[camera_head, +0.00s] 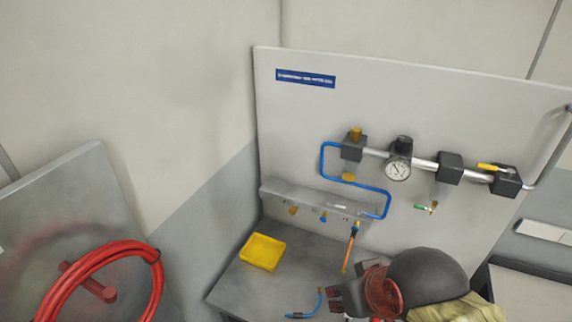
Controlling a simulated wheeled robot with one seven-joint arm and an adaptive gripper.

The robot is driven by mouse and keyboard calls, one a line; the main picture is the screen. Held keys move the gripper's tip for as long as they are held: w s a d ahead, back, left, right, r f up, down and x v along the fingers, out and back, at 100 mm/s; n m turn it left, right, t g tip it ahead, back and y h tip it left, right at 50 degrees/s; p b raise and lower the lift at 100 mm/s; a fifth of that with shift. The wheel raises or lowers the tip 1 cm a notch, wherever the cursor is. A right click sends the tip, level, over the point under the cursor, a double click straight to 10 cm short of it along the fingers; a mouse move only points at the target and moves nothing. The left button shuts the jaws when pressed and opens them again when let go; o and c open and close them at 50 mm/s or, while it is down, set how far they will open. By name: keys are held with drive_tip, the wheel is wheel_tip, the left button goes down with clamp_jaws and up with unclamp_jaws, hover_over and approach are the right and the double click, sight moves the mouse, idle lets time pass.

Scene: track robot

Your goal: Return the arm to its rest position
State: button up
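My arm comes in at the bottom right, with a dark rounded link and a reddish ring. My gripper (348,286) is at its left end, dark, over the front of the grey bench (237,289). A short blue hose (307,311) lies on the bench just left of the gripper.
A yellow tray (263,252) sits on the bench. Behind stands a grey panel (300,130) with a gauge (397,170), black blocks, blue tubing (355,183) and a fitting rail (310,202). A red hose coil (95,270) hangs at lower left. Space above the tray is clear.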

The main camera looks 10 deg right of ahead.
wheel_tip(320, 180, down, 13)
drive_tip(key=b, duration=1.2)
drive_tip(key=shift+f, duration=0.2)
idle(0.9)
